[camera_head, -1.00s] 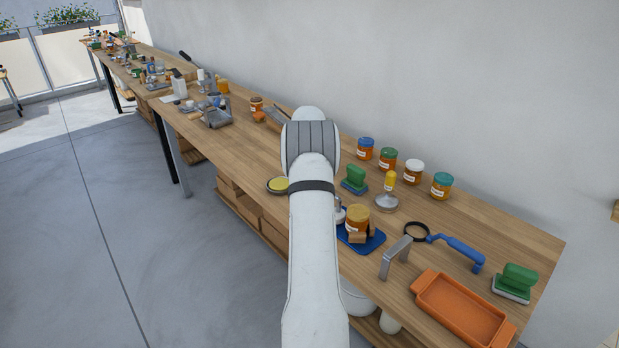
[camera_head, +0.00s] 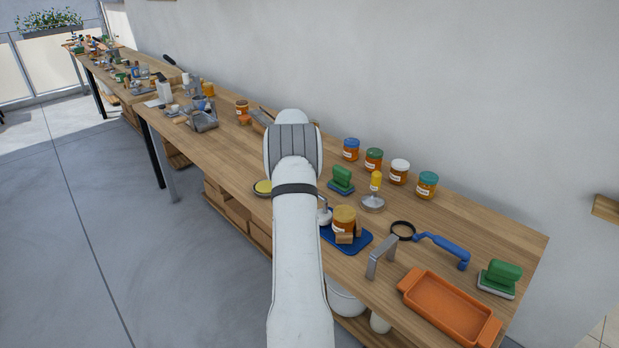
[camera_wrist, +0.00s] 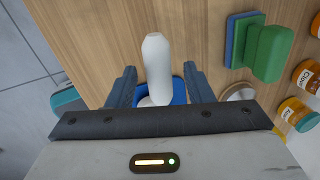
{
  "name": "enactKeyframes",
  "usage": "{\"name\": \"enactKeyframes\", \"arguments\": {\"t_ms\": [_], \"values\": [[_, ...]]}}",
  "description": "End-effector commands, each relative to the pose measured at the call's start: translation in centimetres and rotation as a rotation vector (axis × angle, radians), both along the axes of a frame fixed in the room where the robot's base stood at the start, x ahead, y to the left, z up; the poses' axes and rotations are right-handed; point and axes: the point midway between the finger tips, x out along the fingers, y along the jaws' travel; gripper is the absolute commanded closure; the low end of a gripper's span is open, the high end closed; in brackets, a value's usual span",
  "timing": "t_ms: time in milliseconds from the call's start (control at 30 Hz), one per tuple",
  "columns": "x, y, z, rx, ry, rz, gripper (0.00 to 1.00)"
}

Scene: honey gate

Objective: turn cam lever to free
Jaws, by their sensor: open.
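The blue plate (camera_head: 358,246) lies at the table's front edge in the head view. A pale knobbed part (camera_head: 325,215), apparently the cam lever, stands at the plate's left, partly behind my arm. In the wrist view a white rounded handle (camera_wrist: 157,65), likely this lever, rises above the blue plate (camera_wrist: 179,88) and lies between the fingers of my gripper (camera_wrist: 160,76). The fingers are apart, with gaps on both sides. My arm hides the gripper in the head view.
A yellow-topped disc (camera_head: 262,188) lies left of my arm.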

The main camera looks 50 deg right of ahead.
Motion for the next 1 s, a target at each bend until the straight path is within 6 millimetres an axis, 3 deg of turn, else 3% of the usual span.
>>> {"name": "enactKeyframes", "arguments": {"t_ms": [167,400,600,1000], "values": [[0.0,0.1,1.0,-0.001,-0.001,-0.001,0.53],[0.1,0.9,5.0,-0.003,-0.003,0.000,0.53],[0.1,1.4,7.2,0.000,-0.001,0.000,0.53],[0.1,1.5,7.6,0.000,0.000,0.000,0.53]]}}
